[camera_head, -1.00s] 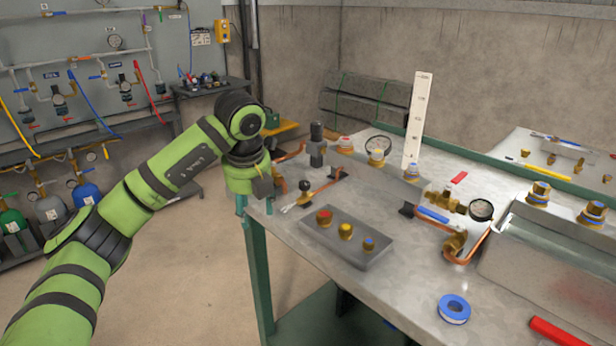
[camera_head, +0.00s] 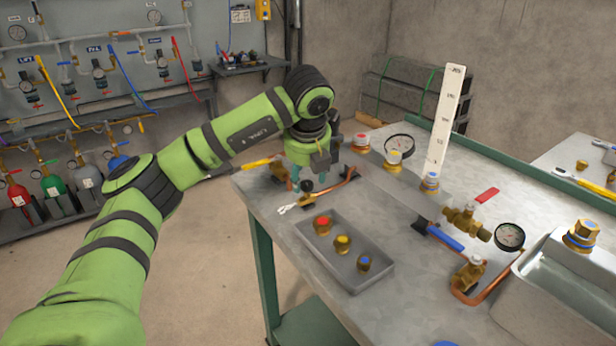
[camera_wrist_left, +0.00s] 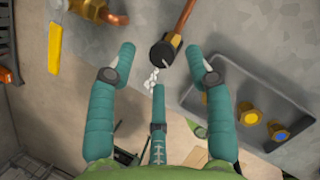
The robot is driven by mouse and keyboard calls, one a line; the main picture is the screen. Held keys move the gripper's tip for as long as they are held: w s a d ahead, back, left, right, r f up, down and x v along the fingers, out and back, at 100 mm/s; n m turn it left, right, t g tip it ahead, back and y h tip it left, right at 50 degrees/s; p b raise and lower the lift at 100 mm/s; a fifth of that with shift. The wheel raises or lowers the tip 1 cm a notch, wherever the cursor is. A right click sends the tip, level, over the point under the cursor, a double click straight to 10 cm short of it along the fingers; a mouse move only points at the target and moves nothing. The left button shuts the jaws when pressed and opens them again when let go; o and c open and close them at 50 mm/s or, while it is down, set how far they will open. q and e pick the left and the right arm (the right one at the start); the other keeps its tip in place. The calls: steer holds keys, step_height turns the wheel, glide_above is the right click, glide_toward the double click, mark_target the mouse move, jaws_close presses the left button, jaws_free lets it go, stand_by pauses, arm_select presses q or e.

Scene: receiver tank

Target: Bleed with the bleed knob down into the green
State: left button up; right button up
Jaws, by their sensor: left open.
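A small black knob (camera_head: 306,186) on a brass fitting, which looks like the bleed knob, sits near the table's left corner at the end of a copper tube. My left gripper (camera_head: 301,182) hangs close over it with its fingers pointing down. In the left wrist view the black knob (camera_wrist_left: 163,53) lies between the spread teal fingers of the open gripper (camera_wrist_left: 160,60), with no visible grip on it. A round gauge (camera_head: 400,147) stands behind; its face is too small to read. My right gripper is not in view.
A grey tray (camera_head: 352,277) with red-, yellow- and blue-topped brass fittings lies just in front of the knob. A yellow-handled valve (camera_head: 257,163) is at its left. A second gauge (camera_head: 510,237) and a white upright scale (camera_head: 443,122) stand to the right.

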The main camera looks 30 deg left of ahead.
arm_select(q)
steer(key=shift+x, duration=0.95)
steer(key=shift+w+d, duration=0.1)
jaws_close()
steer(key=shift+r, duration=0.2)
steer(key=shift+m, duration=0.4)
